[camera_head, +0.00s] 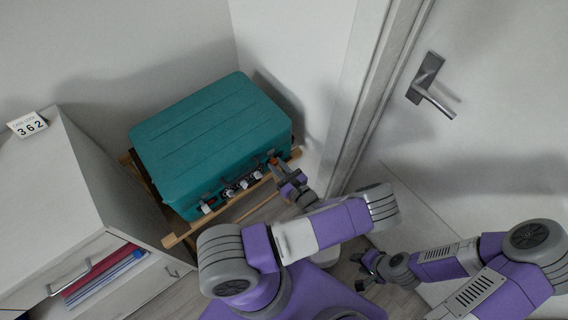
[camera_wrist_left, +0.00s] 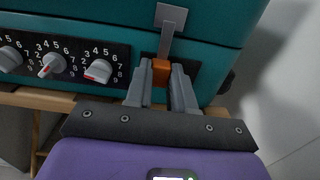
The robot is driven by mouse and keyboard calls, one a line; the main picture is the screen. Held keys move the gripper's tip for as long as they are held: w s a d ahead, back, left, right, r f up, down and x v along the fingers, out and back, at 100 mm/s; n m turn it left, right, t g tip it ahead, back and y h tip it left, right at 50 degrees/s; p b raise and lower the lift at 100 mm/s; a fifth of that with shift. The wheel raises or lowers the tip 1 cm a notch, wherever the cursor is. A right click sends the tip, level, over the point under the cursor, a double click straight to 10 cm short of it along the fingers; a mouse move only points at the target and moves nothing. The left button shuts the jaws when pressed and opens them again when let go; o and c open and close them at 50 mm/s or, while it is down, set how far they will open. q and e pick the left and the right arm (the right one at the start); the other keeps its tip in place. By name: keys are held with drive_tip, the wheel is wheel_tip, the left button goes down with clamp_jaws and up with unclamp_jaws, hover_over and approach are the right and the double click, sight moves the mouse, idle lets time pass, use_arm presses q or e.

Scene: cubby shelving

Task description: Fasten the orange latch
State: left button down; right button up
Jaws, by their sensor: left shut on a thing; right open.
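A teal suitcase (camera_head: 212,135) lies closed on a wooden rack. The orange latch (camera_head: 273,161) is at the right end of its front face. It also shows in the left wrist view (camera_wrist_left: 161,72), below a grey metal strip (camera_wrist_left: 170,22) on the case. My left gripper (camera_head: 278,168) is at the latch; in the left wrist view its fingers (camera_wrist_left: 161,92) are shut on the orange latch, one on each side. My right gripper (camera_head: 368,269) is open and empty, low at the right, away from the case.
Number dials (camera_wrist_left: 55,65) sit on a black panel left of the latch. The wooden rack (camera_head: 180,238) runs under the case. A white cabinet (camera_head: 75,200) with an open drawer and a card reading 362 (camera_head: 29,125) stand at the left. A door with a handle (camera_head: 428,88) is at the right.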

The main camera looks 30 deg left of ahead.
use_arm(q)
drive_tip(key=shift+s+f, duration=0.1)
drive_tip(key=shift+s, duration=0.15)
drive_tip(key=c, duration=1)
unclamp_jaws()
drive_tip(key=shift+o, duration=0.2)
drive_tip(key=p+v, duration=0.1)
drive_tip(key=v, duration=0.6)
drive_tip(key=shift+d+p, duration=0.2)
drive_tip(key=shift+p, duration=0.1)
